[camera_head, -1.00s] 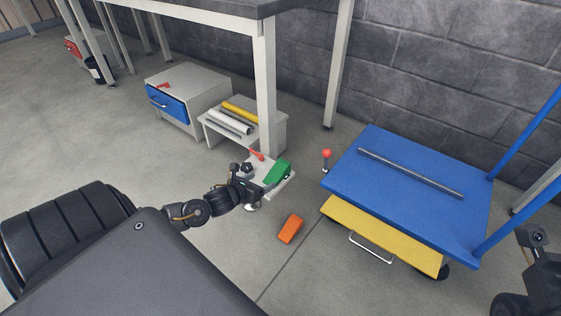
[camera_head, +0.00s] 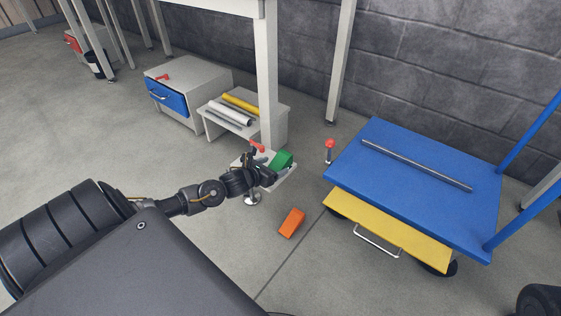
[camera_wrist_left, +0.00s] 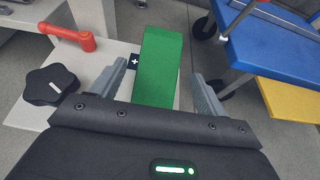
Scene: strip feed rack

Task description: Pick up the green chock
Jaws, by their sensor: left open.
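The green chock (camera_head: 283,159) sits on a small white platform (camera_head: 288,180) at the foot of the white table leg. My left gripper (camera_head: 272,166) is at the chock, coming in from the left. In the left wrist view the chock (camera_wrist_left: 160,65) stands between the two grey fingers of the open left gripper (camera_wrist_left: 165,85), with a gap visible on the right side; the left finger is close to it. The chock's near end is hidden behind the gripper body. My right gripper is not in the head view; only a dark part of that arm shows at the lower right edge.
A red lever (camera_wrist_left: 68,36) and a black knob (camera_wrist_left: 50,86) sit on the platform left of the chock. An orange block (camera_head: 291,222) lies on the floor. A blue cart (camera_head: 400,200) with a yellow drawer (camera_head: 385,225) stands to the right. A shelf with rolls is behind.

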